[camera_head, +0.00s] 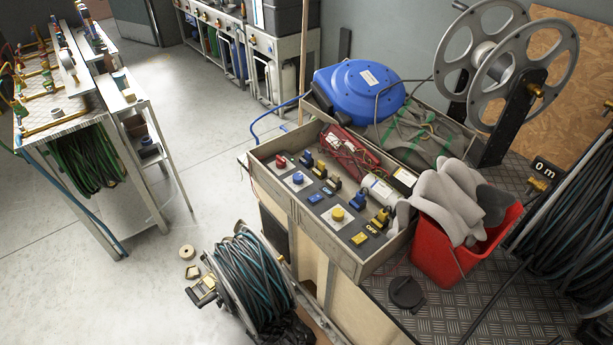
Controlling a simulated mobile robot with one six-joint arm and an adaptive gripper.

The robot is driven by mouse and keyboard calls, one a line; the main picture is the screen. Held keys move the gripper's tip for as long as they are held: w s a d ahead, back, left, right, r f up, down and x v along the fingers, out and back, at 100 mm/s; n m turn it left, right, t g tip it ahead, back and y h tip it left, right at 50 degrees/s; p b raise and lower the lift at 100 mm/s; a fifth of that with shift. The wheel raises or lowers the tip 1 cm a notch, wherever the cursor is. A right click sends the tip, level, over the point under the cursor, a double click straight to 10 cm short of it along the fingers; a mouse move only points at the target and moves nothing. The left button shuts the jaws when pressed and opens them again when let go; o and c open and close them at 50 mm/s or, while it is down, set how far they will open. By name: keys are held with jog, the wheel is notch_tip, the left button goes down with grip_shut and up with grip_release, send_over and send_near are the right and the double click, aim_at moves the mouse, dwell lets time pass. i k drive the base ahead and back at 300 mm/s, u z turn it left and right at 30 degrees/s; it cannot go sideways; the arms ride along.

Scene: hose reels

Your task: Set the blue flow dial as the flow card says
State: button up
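The blue flow dial (298,178) sits on a pale square plate on the dark panel in the wooden tray. A red dial (281,160) is behind it to the left, and a yellow dial (338,213) is nearer to the right. The blue dial's pointer and scale are too small to read. I cannot tell which, if either, is the flow card. My gripper is not in view.
Yellow-and-black connectors (319,169) and blue and yellow blocks crowd the panel. A red bucket (462,240) with grey gloves stands at the tray's right. A blue hose reel (358,92) is behind. Another hose reel (262,285) is on the floor in front. Open floor (215,165) lies left.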

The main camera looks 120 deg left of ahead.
aim_at(298, 178)
jog(key=u, duration=0.95)
jog(key=k, duration=1.35)
jog(key=u, duration=1.65)
